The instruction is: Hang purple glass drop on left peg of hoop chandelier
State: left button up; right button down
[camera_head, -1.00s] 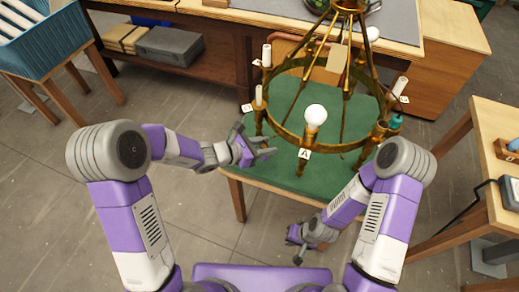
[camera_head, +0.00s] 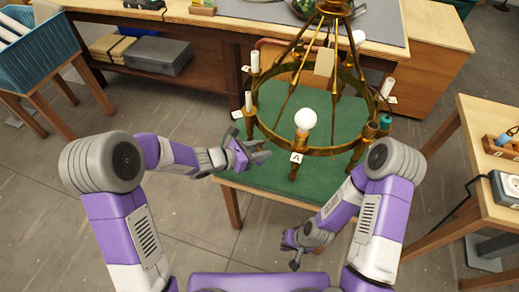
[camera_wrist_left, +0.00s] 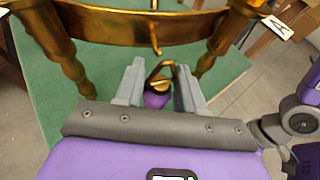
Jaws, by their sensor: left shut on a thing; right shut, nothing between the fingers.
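The hoop chandelier (camera_head: 327,150) stands on the green-topped table, a brass ring with candle sleeves and a white bulb. My left gripper (camera_head: 266,151) is beside its left front side in the head view. In the left wrist view my left gripper (camera_wrist_left: 158,84) is shut on the purple glass drop (camera_wrist_left: 156,101), which has a gold cap and a gold hook loop. A small gold peg (camera_wrist_left: 155,38) on the ring is just beyond the loop, apart from it in the picture. The drop is hidden in the head view. My right gripper (camera_head: 292,249) is shut and empty, low at the front.
The green tabletop (camera_head: 265,180) has free room under the ring. A tag A (camera_head: 296,158) hangs at the chandelier's front. A wooden side table (camera_head: 480,150) stands at right with a small tray and a device. A workbench (camera_head: 225,20) is behind.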

pick_arm(q)
jog(key=shift+w+d+r, duration=0.1)
jog(key=shift+w+d, duration=0.75)
jog(key=shift+w, duration=0.05)
pick_arm(e)
jog(key=shift+s+f, duration=0.1)
pick_arm(q)
jog(key=shift+d, duration=0.1)
pick_arm(e)
jog(key=shift+a, duration=0.1)
